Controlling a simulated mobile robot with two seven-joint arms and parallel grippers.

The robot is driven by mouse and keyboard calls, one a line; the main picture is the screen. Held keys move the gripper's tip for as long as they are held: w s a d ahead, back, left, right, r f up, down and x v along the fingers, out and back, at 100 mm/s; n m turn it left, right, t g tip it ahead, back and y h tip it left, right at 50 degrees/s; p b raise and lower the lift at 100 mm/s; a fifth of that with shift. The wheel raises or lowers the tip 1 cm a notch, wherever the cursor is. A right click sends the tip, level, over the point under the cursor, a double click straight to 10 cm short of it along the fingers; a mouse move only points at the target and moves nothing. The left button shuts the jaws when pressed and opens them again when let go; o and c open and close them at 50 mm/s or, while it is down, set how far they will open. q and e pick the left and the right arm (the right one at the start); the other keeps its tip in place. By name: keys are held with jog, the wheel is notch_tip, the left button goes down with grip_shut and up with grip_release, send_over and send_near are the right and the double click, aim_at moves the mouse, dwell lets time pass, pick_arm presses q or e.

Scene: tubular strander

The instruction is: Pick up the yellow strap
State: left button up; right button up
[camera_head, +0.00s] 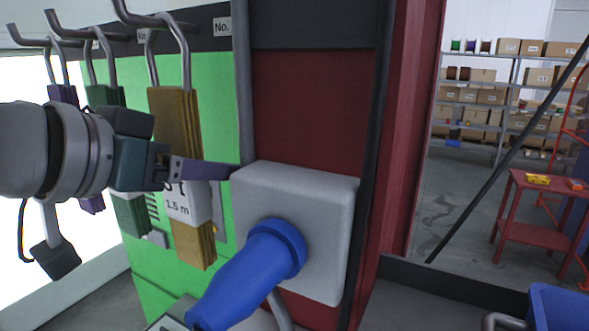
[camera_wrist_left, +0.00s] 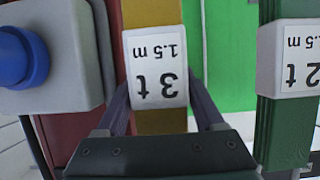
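The yellow strap (camera_head: 179,118) hangs from a hook on the green board in the head view, with a white label reading 1.5 m. In the left wrist view the yellow strap (camera_wrist_left: 160,119) appears upside down, its label reading 3 t, 1.5 m. In the left wrist view my left gripper (camera_wrist_left: 160,88) is open, with one finger on each side of the strap. I cannot tell whether they touch it. My right gripper is not in view.
A green strap (camera_head: 104,96) and a purple strap (camera_head: 66,95) hang to the left. A grey box (camera_head: 325,210) with a blue plug (camera_head: 245,275) stands close on the right. A red table (camera_head: 535,195) and shelves of boxes (camera_head: 487,96) are far right.

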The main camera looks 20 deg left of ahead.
pick_arm(q)
grip_shut()
dwell(0.3)
jog(key=shift+r, duration=0.15)
